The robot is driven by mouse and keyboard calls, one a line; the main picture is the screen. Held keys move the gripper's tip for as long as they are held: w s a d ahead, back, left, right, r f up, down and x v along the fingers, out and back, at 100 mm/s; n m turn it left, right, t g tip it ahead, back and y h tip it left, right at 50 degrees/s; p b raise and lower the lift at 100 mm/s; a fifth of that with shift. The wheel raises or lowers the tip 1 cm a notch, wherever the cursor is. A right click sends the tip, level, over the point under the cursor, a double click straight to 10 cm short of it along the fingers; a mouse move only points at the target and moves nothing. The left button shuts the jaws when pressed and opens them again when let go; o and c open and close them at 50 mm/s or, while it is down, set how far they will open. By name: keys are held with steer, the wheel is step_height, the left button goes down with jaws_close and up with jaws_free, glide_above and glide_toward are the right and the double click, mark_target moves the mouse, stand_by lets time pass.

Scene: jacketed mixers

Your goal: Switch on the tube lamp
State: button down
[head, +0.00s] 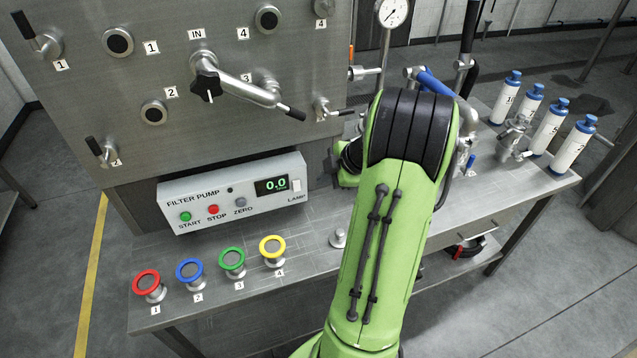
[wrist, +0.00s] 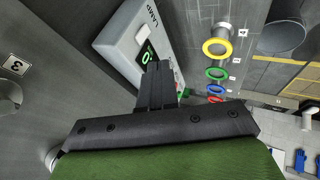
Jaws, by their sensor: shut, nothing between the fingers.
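A grey filter pump box (head: 215,196) stands on the steel bench, with a white rocker switch (head: 296,186) above the word LAMP at its right end. I cannot tell which way the rocker is tipped. My gripper (head: 327,172) is shut and empty, just right of the box and apart from the rocker; my arm hides part of it. In the wrist view my gripper (wrist: 158,75) points toward the box (wrist: 122,45), whose LAMP label shows near the top. No tube lamp can be made out.
START, STOP and ZERO buttons and a lit 0.0 display (head: 272,186) are on the box. Several coloured ring knobs (head: 233,258) stand along the bench front. A steel panel with a handle (head: 240,88) rises behind. White bottles (head: 549,127) stand at right.

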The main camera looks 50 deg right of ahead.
mark_target(296, 186)
stand_by(0.3)
steer(key=b, duration=0.2)
steer(key=f+b, duration=0.1)
steer(key=b, duration=0.1)
steer(key=shift+a+f+g, duration=0.15)
steer(key=shift+a+g, duration=0.15)
steer(key=shift+g, duration=0.1)
steer(key=w+d+r+b+x, duration=0.1)
steer(key=w+x, duration=0.1)
steer(key=x, duration=1)
steer(key=shift+w+d, duration=0.2)
steer(key=shift+d, duration=0.25)
steer(key=shift+b, duration=0.35)
